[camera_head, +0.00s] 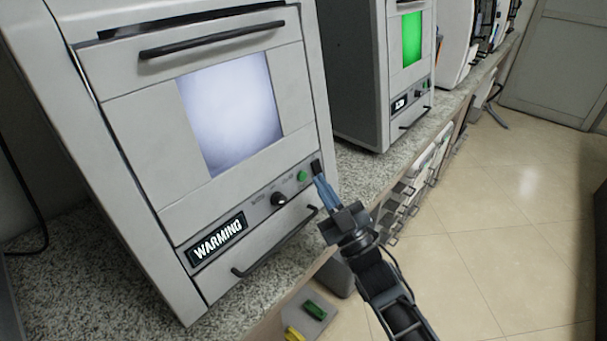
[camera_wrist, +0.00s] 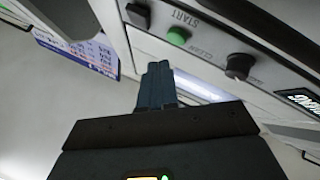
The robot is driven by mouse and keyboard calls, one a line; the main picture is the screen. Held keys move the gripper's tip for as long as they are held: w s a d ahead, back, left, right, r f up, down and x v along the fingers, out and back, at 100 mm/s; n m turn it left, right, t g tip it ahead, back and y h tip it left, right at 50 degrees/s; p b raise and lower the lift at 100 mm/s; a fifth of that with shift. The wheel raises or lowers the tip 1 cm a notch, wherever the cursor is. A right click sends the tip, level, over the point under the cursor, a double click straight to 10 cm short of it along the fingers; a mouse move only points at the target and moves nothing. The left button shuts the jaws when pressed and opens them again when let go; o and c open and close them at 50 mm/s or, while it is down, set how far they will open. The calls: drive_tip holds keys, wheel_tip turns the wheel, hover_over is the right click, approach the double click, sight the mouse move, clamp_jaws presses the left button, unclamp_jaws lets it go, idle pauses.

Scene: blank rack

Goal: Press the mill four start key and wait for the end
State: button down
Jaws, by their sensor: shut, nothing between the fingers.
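A white mill (camera_head: 150,170) stands on the granite counter at the left of the head view, its window lit pale. In the wrist view the word "START" is beside the black key (camera_wrist: 138,14), with the green button (camera_wrist: 178,36) and knob (camera_wrist: 239,66) along the same panel. My gripper (camera_head: 320,181) is shut and empty, its blue-grey fingertips close to the panel near the green button and black key. I cannot tell whether they touch.
A second machine (camera_head: 360,70) with a green window stands further along the counter (camera_head: 365,172). Dark handles cross the mill's front above (camera_head: 212,40) and below (camera_head: 275,243) the panel. Green and yellow items (camera_head: 314,310) lie low at the front. The tiled floor (camera_head: 480,200) at right is clear.

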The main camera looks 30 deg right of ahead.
drive_tip(key=s, duration=0.2)
drive_tip(key=s+d+r+p, duration=0.1)
drive_tip(key=shift+s+d, duration=0.1)
drive_tip(key=shift+s, duration=0.2)
drive_tip(key=shift+f, duration=0.1)
idle(0.6)
drive_tip(key=s+a+f+m+g+h, duration=0.1)
drive_tip(key=s+a+f+g, duration=0.1)
drive_tip(key=s, duration=0.8)
drive_tip(key=s+a+f+m+g, duration=0.2)
drive_tip(key=s+a, duration=0.1)
drive_tip(key=s, duration=0.8)
drive_tip(key=s+a+r+m+g, duration=0.1)
drive_tip(key=s+a+r+g, duration=0.1)
drive_tip(key=s, duration=0.6)
drive_tip(key=s+a+r+m+g, duration=0.1)
drive_tip(key=s+a+r+g, duration=0.1)
drive_tip(key=s, duration=0.6)
wheel_tip(320, 180, up, 2)
drive_tip(key=shift+r+g, duration=0.25)
drive_tip(key=shift+g, duration=0.45)
idle(2.2)
